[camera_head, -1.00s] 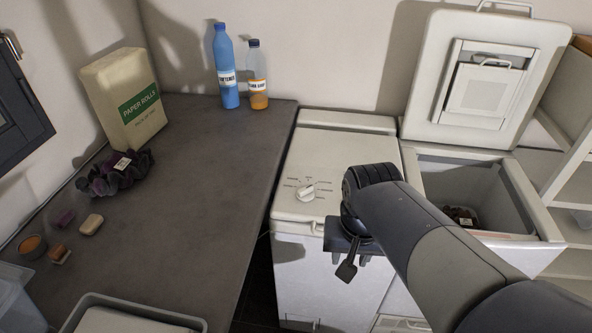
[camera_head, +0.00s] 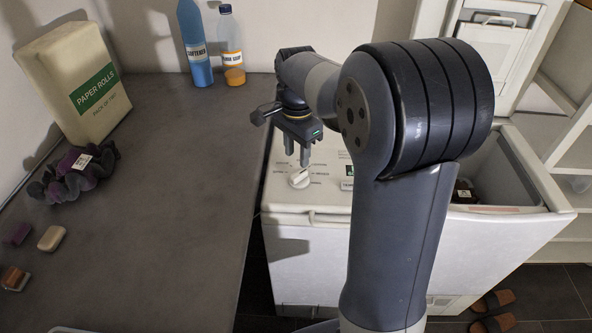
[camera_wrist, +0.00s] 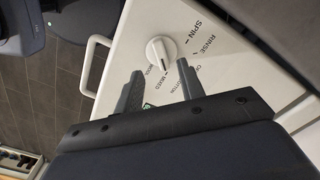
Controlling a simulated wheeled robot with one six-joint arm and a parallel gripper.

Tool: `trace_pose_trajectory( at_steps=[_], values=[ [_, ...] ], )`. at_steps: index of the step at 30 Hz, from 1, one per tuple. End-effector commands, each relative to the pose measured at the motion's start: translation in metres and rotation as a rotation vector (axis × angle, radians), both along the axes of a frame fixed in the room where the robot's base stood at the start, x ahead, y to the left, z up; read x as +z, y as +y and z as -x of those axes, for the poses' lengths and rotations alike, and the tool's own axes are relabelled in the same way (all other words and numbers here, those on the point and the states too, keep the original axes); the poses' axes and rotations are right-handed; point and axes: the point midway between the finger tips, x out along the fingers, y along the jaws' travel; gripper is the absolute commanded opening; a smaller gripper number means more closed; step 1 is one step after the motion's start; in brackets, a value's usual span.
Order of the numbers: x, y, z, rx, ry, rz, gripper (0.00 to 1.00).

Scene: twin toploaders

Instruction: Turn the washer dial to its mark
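The washer dial (camera_head: 300,178) is a round white knob on the washer's pale top panel (camera_head: 325,197). Printed words ring it, and in the wrist view the dial (camera_wrist: 162,49) has words such as SPIN, RINSE, MIXED and WOOL around it. A ridge runs across the knob; which word it points at is unclear. My gripper (camera_head: 297,157) points down just above and behind the dial in the head view. In the wrist view its two fingers (camera_wrist: 160,67) are apart, with nothing between them, and the dial lies just beyond their tips. Any contact cannot be told.
A small green patch (camera_head: 350,171) is on the panel right of the dial. The dark counter (camera_head: 170,200) at left holds bottles, a paper rolls pack (camera_head: 85,85) and a scrunchie-like cloth (camera_head: 75,175). An open-lidded tub (camera_head: 510,180) is at right, partly behind my arm.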

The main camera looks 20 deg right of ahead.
Motion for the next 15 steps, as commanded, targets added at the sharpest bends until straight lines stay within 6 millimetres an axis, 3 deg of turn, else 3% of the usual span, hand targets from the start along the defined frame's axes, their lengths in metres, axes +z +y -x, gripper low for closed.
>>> trace_pose_trajectory(
  at_steps=[6,15],
  values=[
    [-0.042,0.000,0.001,0.001,0.002,0.000,0.37],
    [-0.067,0.000,0.001,0.002,0.000,0.000,0.37]
  ],
)
